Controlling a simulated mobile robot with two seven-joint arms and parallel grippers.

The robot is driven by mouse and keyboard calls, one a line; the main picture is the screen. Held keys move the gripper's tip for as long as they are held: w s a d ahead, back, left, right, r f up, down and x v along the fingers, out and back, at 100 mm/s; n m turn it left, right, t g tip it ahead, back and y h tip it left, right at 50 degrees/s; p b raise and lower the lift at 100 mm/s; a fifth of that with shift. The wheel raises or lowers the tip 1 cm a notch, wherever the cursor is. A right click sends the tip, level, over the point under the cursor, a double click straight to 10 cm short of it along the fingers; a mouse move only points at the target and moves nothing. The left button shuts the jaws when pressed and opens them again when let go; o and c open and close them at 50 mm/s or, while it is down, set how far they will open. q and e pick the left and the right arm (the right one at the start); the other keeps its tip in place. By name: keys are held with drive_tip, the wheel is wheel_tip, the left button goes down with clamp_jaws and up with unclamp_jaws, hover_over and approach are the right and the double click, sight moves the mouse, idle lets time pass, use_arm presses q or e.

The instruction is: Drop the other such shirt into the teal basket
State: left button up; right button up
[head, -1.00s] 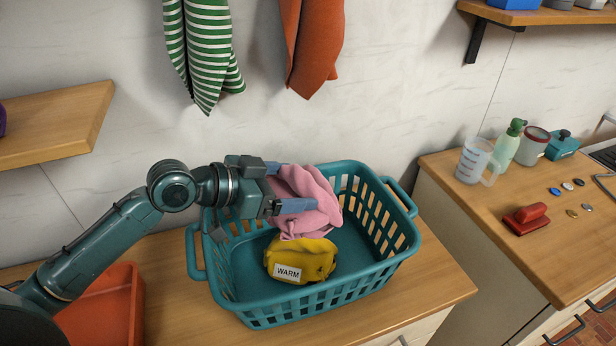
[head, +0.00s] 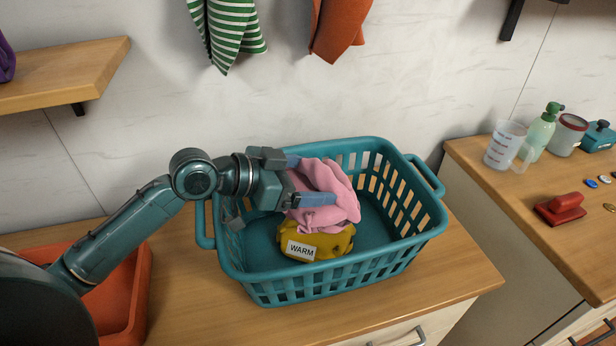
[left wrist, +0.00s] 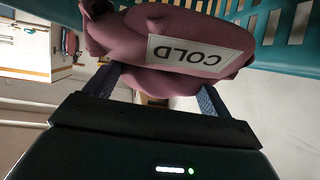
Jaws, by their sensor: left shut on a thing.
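The teal basket (head: 340,284) stands on the wooden counter. A yellow shirt (head: 330,243) with a tag reading WARM lies inside it. My left gripper (head: 306,180) reaches in from the left and is shut on a pink shirt (head: 335,186). The pink shirt is inside the basket's outline, just above or touching the yellow one; I cannot tell which. In the left wrist view the pink shirt (left wrist: 160,76) bears a tag reading COLD and sits between the fingers. My right gripper is not in view.
A red-orange bin (head: 122,300) stands left of the basket, under my left arm. A green-striped cloth (head: 228,32) and an orange cloth (head: 338,28) hang above.

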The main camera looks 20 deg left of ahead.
use_arm(q)
drive_tip(key=o, duration=1)
drive_tip(key=shift+a, duration=0.1)
drive_tip(key=shift+b+v, duration=1.45)
drive_tip(key=shift+v, duration=5.1)
drive_tip(key=shift+s, duration=0.1)
